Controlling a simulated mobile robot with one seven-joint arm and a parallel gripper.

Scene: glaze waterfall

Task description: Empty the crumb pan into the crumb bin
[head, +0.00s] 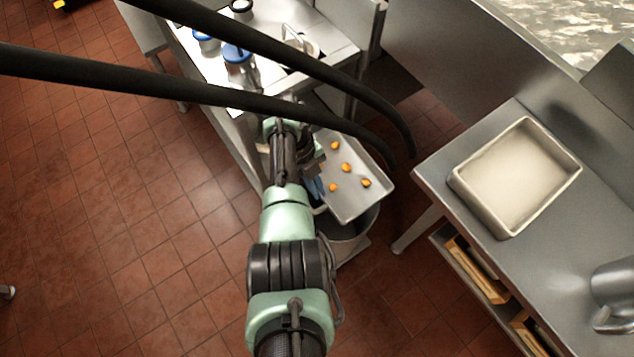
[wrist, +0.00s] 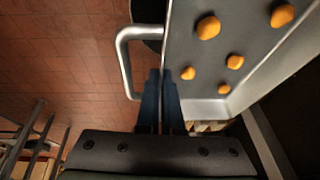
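The crumb pan (head: 352,203) is a shallow grey metal tray with several orange lumps (head: 346,167) spread on its floor. My gripper (head: 318,187) is at the pan's left edge. In the wrist view, its two blue fingers (wrist: 161,85) are close together at the handle end and pan rim; the exact contact is hidden. A dark round bin (head: 345,246) stands on the floor below the pan, partly covered by it and my arm.
A steel table (head: 342,54) with blue-lidded containers (head: 236,54) is behind. At right, a steel counter (head: 468,222) holds a deep beige pan (head: 515,175) and a metal jug (head: 615,290). Two thick black tubes cross above.

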